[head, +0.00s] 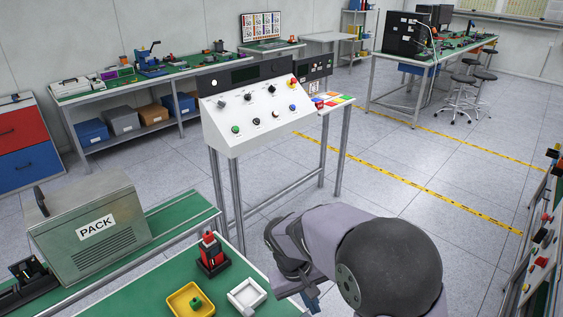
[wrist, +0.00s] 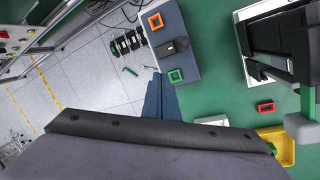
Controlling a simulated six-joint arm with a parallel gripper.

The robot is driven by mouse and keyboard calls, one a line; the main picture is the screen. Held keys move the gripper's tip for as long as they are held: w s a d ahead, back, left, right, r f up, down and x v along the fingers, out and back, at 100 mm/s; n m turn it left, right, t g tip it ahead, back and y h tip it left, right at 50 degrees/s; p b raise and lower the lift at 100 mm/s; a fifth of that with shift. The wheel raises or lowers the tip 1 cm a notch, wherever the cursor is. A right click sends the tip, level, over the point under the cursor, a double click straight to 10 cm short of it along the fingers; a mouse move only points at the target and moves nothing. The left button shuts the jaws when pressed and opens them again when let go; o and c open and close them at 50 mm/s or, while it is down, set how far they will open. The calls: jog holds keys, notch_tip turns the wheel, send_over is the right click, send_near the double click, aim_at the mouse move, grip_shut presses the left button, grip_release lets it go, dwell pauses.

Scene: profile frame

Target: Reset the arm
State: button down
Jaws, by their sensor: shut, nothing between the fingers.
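My arm reaches in from the lower right of the head view. My gripper (head: 308,292) hangs at its left end, just right of the green bench and partly hidden by the wrist. In the wrist view my gripper's blue-grey fingers (wrist: 159,95) are together, with nothing seen between them.
On the green bench are a yellow tray (head: 178,303) with a green piece, a white tray (head: 236,299) and a black-and-red fixture (head: 212,258). A PACK machine (head: 120,213) stands left. A control console (head: 260,120) stands behind.

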jog(key=s+d+r+m+y+p, duration=0.1)
jog(key=s+d, duration=0.2)
jog(key=s, duration=0.4)
jog(key=s+d+r+m+y, duration=0.1)
jog(key=s+d+y, duration=0.1)
jog(key=s+d, duration=0.2)
jog(key=s, duration=0.2)
jog(key=shift+s+d+r+m+p, duration=0.25)
jog(key=shift+s+r+m+p, duration=0.1)
jog(key=shift+r+m+p, duration=0.05)
dwell(0.5)
